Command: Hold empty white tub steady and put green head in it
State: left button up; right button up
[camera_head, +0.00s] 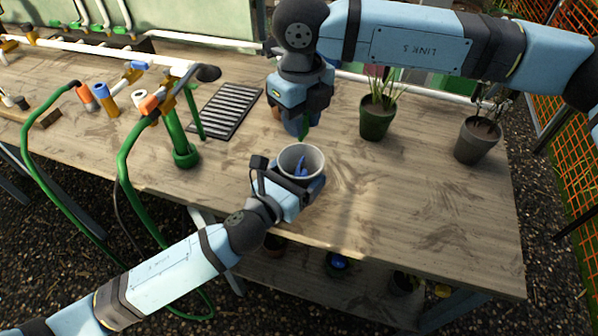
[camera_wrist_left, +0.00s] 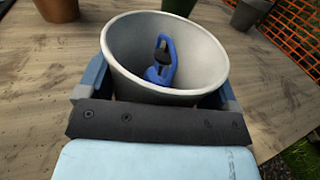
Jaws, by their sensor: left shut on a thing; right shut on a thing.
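The white tub (camera_head: 316,160) stands upright near the middle of the table. My left gripper (camera_head: 291,181) is shut around it; in the left wrist view its fingers lie along both sides of the tub (camera_wrist_left: 205,60). The tub is not empty: a blue piece with a dark part (camera_wrist_left: 160,62) lies inside, and it also shows in the head view (camera_head: 301,166). My right gripper (camera_head: 302,124) points down just behind and above the tub. It is shut on a small green thing (camera_head: 305,127), likely the green head, mostly hidden by the fingers.
Two plant pots, one green (camera_head: 376,120) and one grey (camera_head: 477,139), stand to the right. A black slotted grate (camera_head: 225,109) lies behind left. Green hoses and pipe fittings (camera_head: 185,155) fill the left. The table's front right is clear.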

jog(key=shift+f, duration=2.4)
jog(key=o, duration=1)
jog(key=shift+f, duration=0.1)
notch_tip(320, 180, up, 12)
jog(key=shift+r, duration=0.1)
